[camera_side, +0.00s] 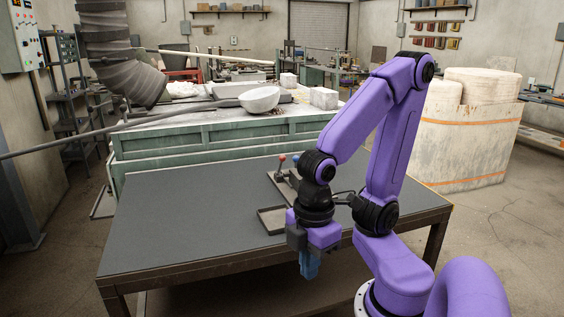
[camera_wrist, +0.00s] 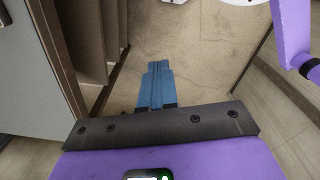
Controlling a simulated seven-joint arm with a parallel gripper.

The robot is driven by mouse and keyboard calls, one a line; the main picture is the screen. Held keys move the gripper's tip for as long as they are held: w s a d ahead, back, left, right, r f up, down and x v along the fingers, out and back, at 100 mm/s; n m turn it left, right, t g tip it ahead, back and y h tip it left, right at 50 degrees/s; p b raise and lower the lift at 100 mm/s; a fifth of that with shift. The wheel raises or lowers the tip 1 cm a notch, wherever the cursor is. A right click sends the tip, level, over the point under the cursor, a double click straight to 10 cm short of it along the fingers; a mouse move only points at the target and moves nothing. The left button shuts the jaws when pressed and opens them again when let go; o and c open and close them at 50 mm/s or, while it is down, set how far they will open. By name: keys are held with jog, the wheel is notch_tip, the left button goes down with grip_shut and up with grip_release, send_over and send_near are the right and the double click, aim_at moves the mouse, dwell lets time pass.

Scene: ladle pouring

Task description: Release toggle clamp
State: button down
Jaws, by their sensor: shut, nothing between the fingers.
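What looks like the toggle clamp (camera_side: 281,171) stands on the dark table, a small upright lever with a red knob on a grey base. A second blue-grey knob shows just to its right. My wrist hides part of this fixture, so I cannot tell the clamp's state. My gripper (camera_side: 308,272) points down at the table's front edge, nearer the camera than the clamp and well apart from it. Its blue fingers are together and empty. They also show in the wrist view (camera_wrist: 155,68) over bare floor, where no clamp is visible.
The dark table (camera_side: 180,220) is mostly clear on its left. A shallow black tray (camera_side: 268,219) lies near my wrist. Behind stands a green-sided bench (camera_side: 190,140) with a white bowl (camera_side: 260,99) and pale blocks. A long dark ladle handle (camera_side: 110,131) reaches across at left.

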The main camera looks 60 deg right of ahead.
jog(key=w+d+f+n+g+h, duration=0.1)
jog(key=w+d+n+h, duration=0.8)
jog(key=w, duration=0.9)
jog(key=w+d+f+n+g+h, duration=0.1)
jog(key=w+d+n+h, duration=0.1)
jog(key=d, duration=0.5)
jog(key=w+d+f+n+h, duration=0.1)
jog(key=w+d+n+h, duration=0.2)
jog(key=w+d+h, duration=0.2)
jog(key=w+d+f+n+g+h, duration=0.1)
jog(key=w+d+n+h, duration=0.1)
jog(key=d, duration=0.7)
jog(key=shift+w+d+f+g+h, duration=0.15)
jog(key=shift+w+g+h, duration=0.15)
jog(key=shift+w+h, duration=0.6)
jog(key=shift+w+d+f+n, duration=0.15)
jog(key=shift+w+d+n, duration=0.1)
jog(key=shift+d+n, duration=0.4)
send_near(281, 165)
jog(key=s+d+r, duration=0.3)
jog(key=d, duration=0.1)
jog(key=shift+s+d+r, duration=0.25)
jog(key=shift+d, duration=0.1)
jog(key=shift+w+r+n, duration=0.1)
jog(key=shift+r+n, duration=0.05)
jog(key=shift+n, duration=0.1)
